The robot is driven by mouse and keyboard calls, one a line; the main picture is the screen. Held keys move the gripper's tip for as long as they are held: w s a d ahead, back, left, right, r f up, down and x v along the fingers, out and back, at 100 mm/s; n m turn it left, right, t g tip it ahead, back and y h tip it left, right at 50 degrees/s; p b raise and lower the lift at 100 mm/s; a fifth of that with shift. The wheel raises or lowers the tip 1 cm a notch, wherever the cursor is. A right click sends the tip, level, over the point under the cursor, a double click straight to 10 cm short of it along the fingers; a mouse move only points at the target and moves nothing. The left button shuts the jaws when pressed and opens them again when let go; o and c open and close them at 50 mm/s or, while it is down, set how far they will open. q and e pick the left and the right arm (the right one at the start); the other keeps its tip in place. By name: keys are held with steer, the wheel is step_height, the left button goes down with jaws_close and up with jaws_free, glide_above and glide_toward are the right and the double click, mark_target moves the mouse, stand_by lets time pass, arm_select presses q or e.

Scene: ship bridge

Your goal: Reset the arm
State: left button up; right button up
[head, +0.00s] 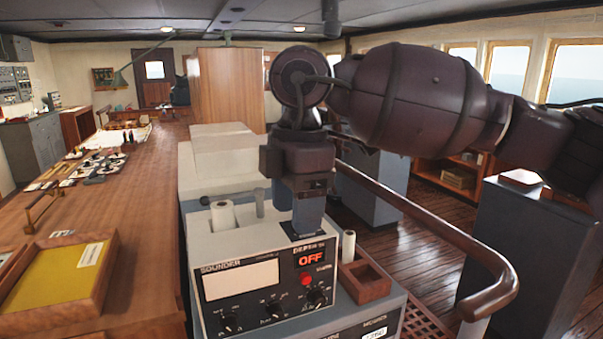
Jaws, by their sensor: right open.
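My right arm (420,95) comes in from the right, raised and bent over the sounder console. Its right gripper (306,228) points down just above or at the top of the console, behind the depth display (310,256). It is open, and I see nothing held in it. The fingertips overlap the console top, so I cannot tell whether they touch it. My left gripper is not in view.
A curved handrail (430,215) runs right of the console, under my arm. A long wooden table (120,225) with a yellow-lined tray (95,235) fills the left. Wooden floor lies beyond the rail.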

steer(key=s+a+f+n+g+y, duration=0.5)
steer(key=a+f+g+y, duration=0.3)
steer(key=y, duration=0.7)
steer(key=w+d+f+m+t+y, duration=0.1)
steer(key=w+d+f+m+t, duration=0.4)
steer(key=d+m+t, duration=0.55)
steer(key=w+d+f+m+t+y, duration=0.15)
steer(key=d+f+m+t, duration=0.5)
steer(key=t, duration=0.75)
steer(key=s+d+f+m+t+h, duration=0.1)
steer(key=d+f+m+h, duration=0.3)
steer(key=f+h, duration=0.25)
steer(key=s+d+f+m+t+h, duration=0.1)
steer(key=d+f+m+h, duration=0.4)
steer(key=f, duration=0.3)
steer(key=s+d+f+g+h, duration=0.3)
steer(key=s+d+f, duration=0.2)
steer(key=s+f, duration=0.3)
steer(key=s+d+f+m+g+h, duration=0.1)
steer(key=s+d+f+g+h, duration=0.2)
steer(key=s+d+f, duration=0.2)
step_height(320, 180, down, 3)
steer(key=s, duration=0.2)
steer(key=shift+s+d+h, duration=0.2)
steer(key=shift+s+h, duration=0.2)
